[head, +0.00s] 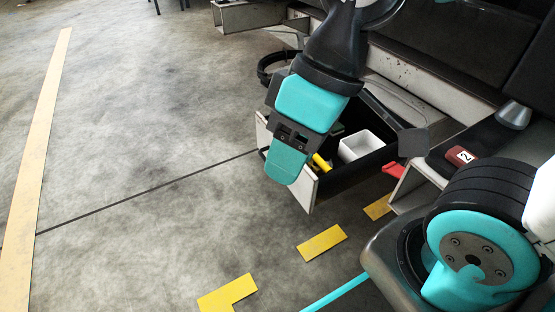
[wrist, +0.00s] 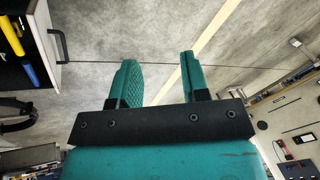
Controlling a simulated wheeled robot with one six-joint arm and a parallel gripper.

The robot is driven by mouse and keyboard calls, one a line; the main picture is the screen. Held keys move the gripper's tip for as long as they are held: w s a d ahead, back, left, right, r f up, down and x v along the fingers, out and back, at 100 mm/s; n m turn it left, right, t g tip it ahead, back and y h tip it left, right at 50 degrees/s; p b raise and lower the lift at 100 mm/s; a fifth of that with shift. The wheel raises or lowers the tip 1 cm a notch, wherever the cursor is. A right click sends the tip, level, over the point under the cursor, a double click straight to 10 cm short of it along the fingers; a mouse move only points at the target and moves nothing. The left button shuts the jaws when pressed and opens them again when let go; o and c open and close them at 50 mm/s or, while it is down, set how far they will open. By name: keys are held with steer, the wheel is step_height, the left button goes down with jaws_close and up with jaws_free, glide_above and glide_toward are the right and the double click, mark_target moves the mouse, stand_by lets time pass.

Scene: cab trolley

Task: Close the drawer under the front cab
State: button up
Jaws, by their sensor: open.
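The drawer (head: 306,192) stands pulled out from under the cab (head: 425,75), with its pale front panel facing the open floor. A white box (head: 362,146) and a yellow item (head: 321,162) show inside it. My gripper (head: 287,165) is in front of the panel in the head view and hides part of it; I cannot tell there whether they touch. In the wrist view my gripper (wrist: 160,82) is open, with nothing between its fingers. The drawer's dark handle (wrist: 61,46) is at the upper left there, apart from the fingers.
A red tag marked 2 (head: 461,156) sits on a dark part at the right. A red item (head: 393,170) shows at the drawer's right side. Yellow floor marks (head: 322,242) lie in front. Clear concrete floor (head: 140,150) spreads to the left.

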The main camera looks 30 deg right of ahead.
steer(key=shift+w+r, duration=0.1)
steer(key=shift+w, duration=0.2)
steer(key=c, duration=0.3)
steer(key=w+h+p, duration=0.1)
steer(key=w+p, duration=0.1)
steer(key=w, duration=0.1)
steer(key=w+n+h+p, duration=0.1)
steer(key=w+p, duration=0.2)
steer(key=shift+w+a+n+g, duration=0.2)
steer(key=shift+w+n+g, duration=0.1)
steer(key=shift+g, duration=0.1)
jaws_close()
steer(key=w+a+f+n+h+p, duration=0.1)
steer(key=w+f+n+h+p, duration=0.15)
steer(key=w+f+p, duration=0.35)
steer(key=n+t+h+p, duration=0.1)
steer(key=n+h+p, duration=0.4)
steer(key=n+h, duration=0.3)
glide_toward(309, 180)
steer(key=shift+m+h, duration=0.35)
steer(key=shift+h, duration=0.3)
steer(key=d+f, duration=0.1)
steer(key=f, duration=0.2)
steer(key=d+f, duration=0.1)
steer(key=f, duration=0.1)
steer(key=shift+d+f, duration=0.1)
steer(key=shift+d, duration=0.95)
